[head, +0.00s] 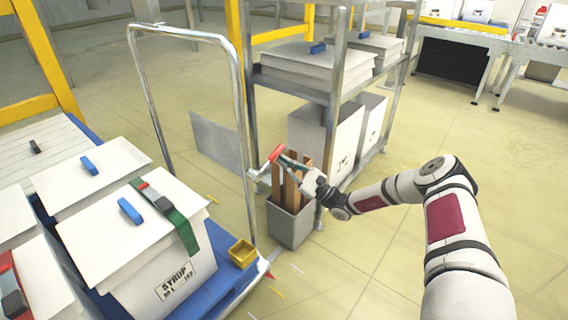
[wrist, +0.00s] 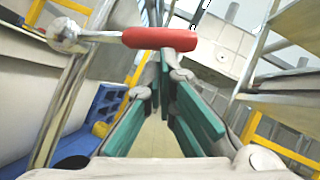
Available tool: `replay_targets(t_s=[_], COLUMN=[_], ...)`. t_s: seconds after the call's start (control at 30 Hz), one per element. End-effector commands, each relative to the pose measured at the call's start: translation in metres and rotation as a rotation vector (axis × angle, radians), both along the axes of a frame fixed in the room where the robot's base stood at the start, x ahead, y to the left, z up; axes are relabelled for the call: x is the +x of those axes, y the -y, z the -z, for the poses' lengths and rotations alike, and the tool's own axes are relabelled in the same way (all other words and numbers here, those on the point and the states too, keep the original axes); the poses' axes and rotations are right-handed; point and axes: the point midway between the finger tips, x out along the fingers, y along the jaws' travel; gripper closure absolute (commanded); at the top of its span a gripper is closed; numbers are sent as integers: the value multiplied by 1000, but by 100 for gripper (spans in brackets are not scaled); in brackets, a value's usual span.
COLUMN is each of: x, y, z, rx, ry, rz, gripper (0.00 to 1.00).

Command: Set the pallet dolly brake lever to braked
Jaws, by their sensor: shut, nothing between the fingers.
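The brake lever has a red grip (head: 275,154) and a short metal arm joined to a pivot on the right upright of the chrome handle frame (head: 157,128). The frame stands on the blue dolly deck (head: 212,292). In the wrist view the red grip (wrist: 160,38) lies crosswise at the fingertips, with the round pivot (wrist: 67,34) to its left on the post. My gripper (head: 283,158) is shut and empty, right beside the grip. Its green-padded fingers (wrist: 166,60) converge just below the grip in the wrist view. Whether they touch it, I cannot tell.
White boxes, one labelled SYRUP (head: 172,282), and a small yellow bin (head: 242,253) sit on the dolly. A grey bin (head: 290,222) with brown boards stands below my gripper. A metal shelf rack (head: 335,95) with boxes is close behind. Floor at right is clear.

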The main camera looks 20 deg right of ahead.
Motion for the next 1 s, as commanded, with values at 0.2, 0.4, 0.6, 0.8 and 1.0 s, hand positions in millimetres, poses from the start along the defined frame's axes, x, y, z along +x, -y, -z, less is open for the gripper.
replay_targets(t_s=[0.2, 0.4, 0.6, 0.8, 1.0], x=[0, 0, -3, -8, -15], y=[0, 0, -4, -10, -20], z=[-7, -21, -41, -60, -77], rx=[-43, -137, -285, -439, -590], ry=[33, 100, 209, 321, 431], rz=[0, 0, -2, -1, -3], gripper=[100, 100, 100, 100, 100])
